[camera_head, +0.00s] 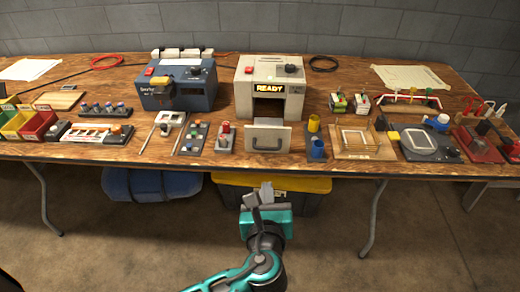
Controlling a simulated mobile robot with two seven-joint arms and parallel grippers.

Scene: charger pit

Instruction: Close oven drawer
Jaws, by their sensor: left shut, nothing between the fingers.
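The oven is a white box (243,97) with a lit "READY" display, standing at the back middle of the wooden table. Its drawer (284,139) stands out in front of the dark opening, near the table's front edge, with a grey handle on its front panel. My left gripper (259,192) is shut and empty. It is below and in front of the drawer in the picture, apart from it, before the table edge. My right gripper is not in view.
A blue machine (190,97) stands left of the oven. A small block with a red button (225,137) is left of the drawer, and blue and yellow cylinders (316,147) are right of it. A yellow-lidded bin (307,184) sits under the table.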

